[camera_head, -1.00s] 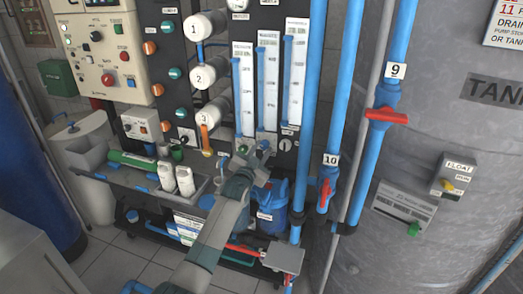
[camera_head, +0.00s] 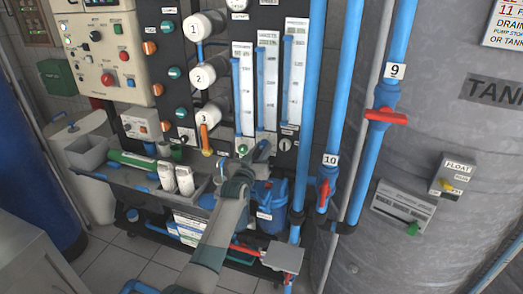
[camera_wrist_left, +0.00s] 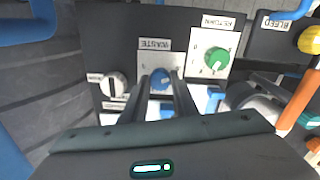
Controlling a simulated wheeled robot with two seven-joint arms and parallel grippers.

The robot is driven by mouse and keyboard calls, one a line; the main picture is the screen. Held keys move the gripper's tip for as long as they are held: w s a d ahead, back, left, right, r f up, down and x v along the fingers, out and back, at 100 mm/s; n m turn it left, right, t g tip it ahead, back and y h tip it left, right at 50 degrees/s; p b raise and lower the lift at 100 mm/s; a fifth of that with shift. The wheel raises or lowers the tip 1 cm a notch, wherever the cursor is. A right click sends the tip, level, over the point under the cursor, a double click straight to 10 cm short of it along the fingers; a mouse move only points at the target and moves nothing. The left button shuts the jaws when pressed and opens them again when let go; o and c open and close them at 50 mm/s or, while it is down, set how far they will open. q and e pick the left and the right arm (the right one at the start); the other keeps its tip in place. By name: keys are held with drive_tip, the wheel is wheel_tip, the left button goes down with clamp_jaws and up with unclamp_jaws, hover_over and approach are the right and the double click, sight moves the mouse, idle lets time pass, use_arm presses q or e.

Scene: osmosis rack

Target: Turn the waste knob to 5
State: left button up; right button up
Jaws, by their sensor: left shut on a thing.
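The waste knob (camera_wrist_left: 160,78) is blue and sits on a white plate labelled WASTE in the left wrist view, where the picture is upside down. My left gripper (camera_wrist_left: 161,82) has a finger on each side of it and is shut on it. The fingers hide parts of the knob and its scale, so I cannot read its setting. In the head view my left gripper (camera_head: 262,148) reaches the lower part of the black panel, below the flow tubes, and hides the knob. My right gripper is not in view.
A green RETURN knob (camera_wrist_left: 216,56) and a white knob (camera_wrist_left: 115,84) flank the waste knob. Flow tubes (camera_head: 266,80) stand above. A blue container (camera_head: 271,207) is below, and blue pipes (camera_head: 331,120) with red-handled valves rise at the right.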

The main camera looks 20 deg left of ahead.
use_arm(q)
drive_tip(key=shift+f, duration=0.15)
drive_tip(key=o, duration=1)
drive_tip(key=shift+o, duration=0.3)
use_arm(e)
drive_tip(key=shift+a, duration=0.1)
use_arm(q)
drive_tip(key=shift+s, duration=0.1)
drive_tip(key=shift+s, duration=0.75)
drive_tip(key=s+b, duration=0.2)
drive_tip(key=s, duration=1.3)
drive_tip(key=shift+s+a+b, duration=0.3)
drive_tip(key=shift+s+b, duration=0.05)
drive_tip(key=shift+s, duration=0.05)
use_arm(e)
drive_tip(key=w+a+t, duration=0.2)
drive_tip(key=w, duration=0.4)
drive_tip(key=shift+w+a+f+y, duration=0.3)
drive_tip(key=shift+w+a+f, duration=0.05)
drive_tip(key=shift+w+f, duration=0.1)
